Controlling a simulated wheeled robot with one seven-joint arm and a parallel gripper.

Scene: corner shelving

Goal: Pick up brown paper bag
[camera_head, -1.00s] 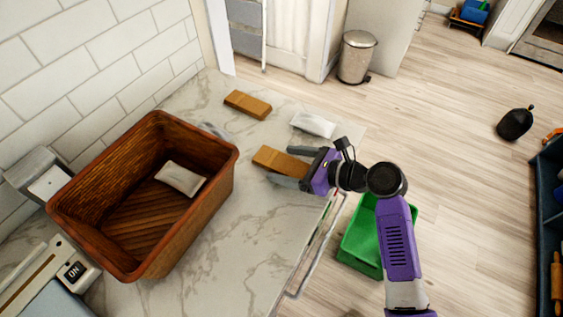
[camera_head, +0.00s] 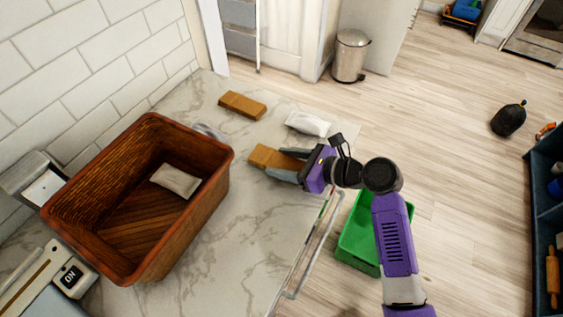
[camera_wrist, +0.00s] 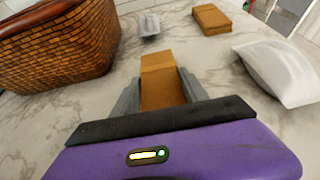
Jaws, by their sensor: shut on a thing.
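A brown paper bag (camera_head: 275,158) lies on the marble counter, between the fingers of my gripper (camera_head: 283,164). In the wrist view the same bag (camera_wrist: 160,85) sits between both grey fingers, one along each side, and its far end sticks out past them. My gripper (camera_wrist: 157,92) is shut on it. I cannot see any clear gap between the bag and the counter. A second brown paper bag (camera_head: 242,105) lies farther back on the counter, apart from my gripper; it also shows in the wrist view (camera_wrist: 211,19).
A brown wicker basket (camera_head: 222,190) stands left of my gripper with a white packet (camera_head: 176,181) inside. Another white packet (camera_head: 308,123) lies behind my gripper. A clear item (camera_wrist: 149,25) lies beside the basket. A green bin (camera_head: 357,235) stands below the counter edge.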

